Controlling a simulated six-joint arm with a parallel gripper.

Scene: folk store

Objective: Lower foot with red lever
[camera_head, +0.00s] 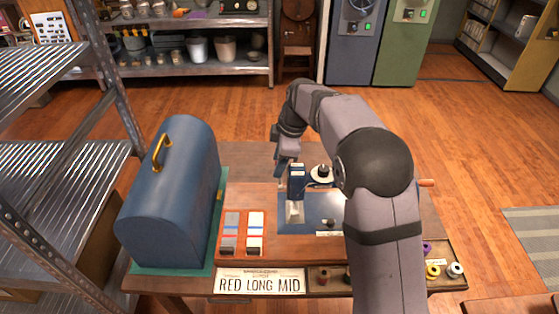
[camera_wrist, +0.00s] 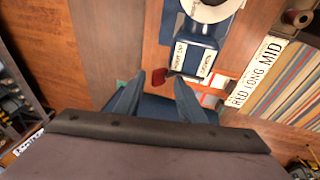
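The blue sewing machine (camera_head: 297,180) stands on the table, partly hidden by my arm in the head view. In the wrist view its blue head (camera_wrist: 194,58) carries white labels, too small to read surely. No contact with the lever is visible. In the head view my gripper (camera_head: 285,170) is at the left end of the machine. The foot cannot be made out clearly.
A domed blue case (camera_head: 170,195) with a gold handle stands at the table's left. A card with striped swatches (camera_head: 242,233) lies near the machine. A sign (camera_head: 260,282) reads "RED LONG MID". Thread spools (camera_head: 433,270) sit front right. Metal shelving (camera_head: 60,160) stands left.

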